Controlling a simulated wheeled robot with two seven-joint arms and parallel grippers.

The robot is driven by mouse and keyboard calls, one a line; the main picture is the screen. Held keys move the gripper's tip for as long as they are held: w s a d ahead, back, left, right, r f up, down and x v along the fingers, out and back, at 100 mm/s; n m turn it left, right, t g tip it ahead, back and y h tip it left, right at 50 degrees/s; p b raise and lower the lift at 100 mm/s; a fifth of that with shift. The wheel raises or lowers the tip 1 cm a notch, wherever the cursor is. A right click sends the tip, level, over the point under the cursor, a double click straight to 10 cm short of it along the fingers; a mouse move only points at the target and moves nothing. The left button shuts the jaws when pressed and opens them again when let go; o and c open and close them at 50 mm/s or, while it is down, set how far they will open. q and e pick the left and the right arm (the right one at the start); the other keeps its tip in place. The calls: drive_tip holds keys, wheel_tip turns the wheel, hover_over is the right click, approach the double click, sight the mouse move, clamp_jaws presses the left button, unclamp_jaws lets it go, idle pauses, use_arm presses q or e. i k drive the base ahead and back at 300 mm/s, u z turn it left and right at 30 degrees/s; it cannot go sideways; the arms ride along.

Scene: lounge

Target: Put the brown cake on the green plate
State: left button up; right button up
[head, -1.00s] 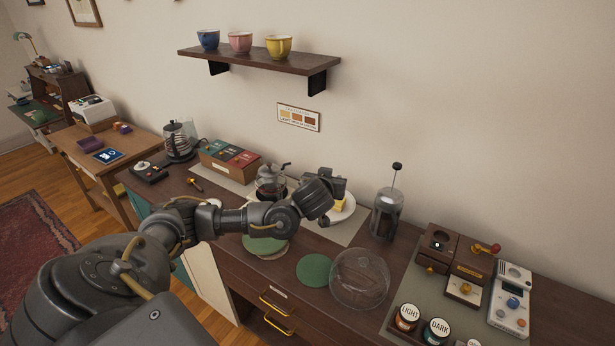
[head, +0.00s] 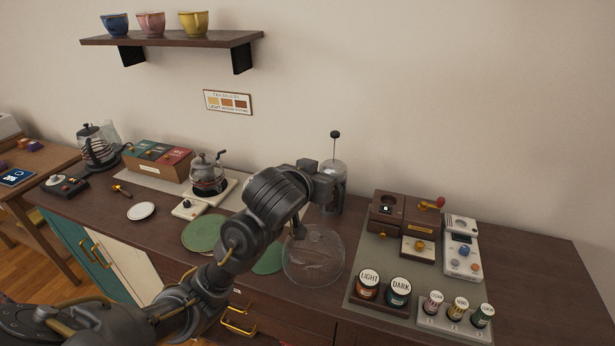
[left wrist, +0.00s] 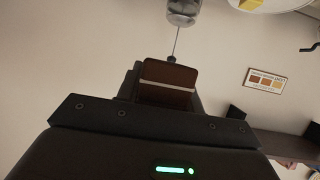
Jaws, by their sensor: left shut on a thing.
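My left gripper (head: 322,180) is raised over the back of the counter, in front of the glass press. In the left wrist view it is shut on the brown cake (left wrist: 168,76), a brown slice with a pale layer between its jaws. The cake is hidden behind the gripper in the head view. Two flat green discs lie on the counter: a left one (head: 204,233) and a right one (head: 268,259), both partly covered by my arm. I cannot tell for sure which is the green plate. My right gripper is not in view.
A clear glass dome (head: 314,262) stands right of the green discs. The glass press (head: 334,170) stands behind the gripper. A grinder set (head: 402,222) and labelled jars (head: 398,291) are at the right. A kettle (head: 207,178) stands at the left. A yellow cake (left wrist: 250,4) shows in the wrist view.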

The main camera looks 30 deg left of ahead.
sight(208, 231)
drive_tip(key=k, duration=1.25)
drive_tip(key=u, duration=0.6)
drive_tip(key=i, duration=1.5)
drive_tip(key=z, duration=0.45)
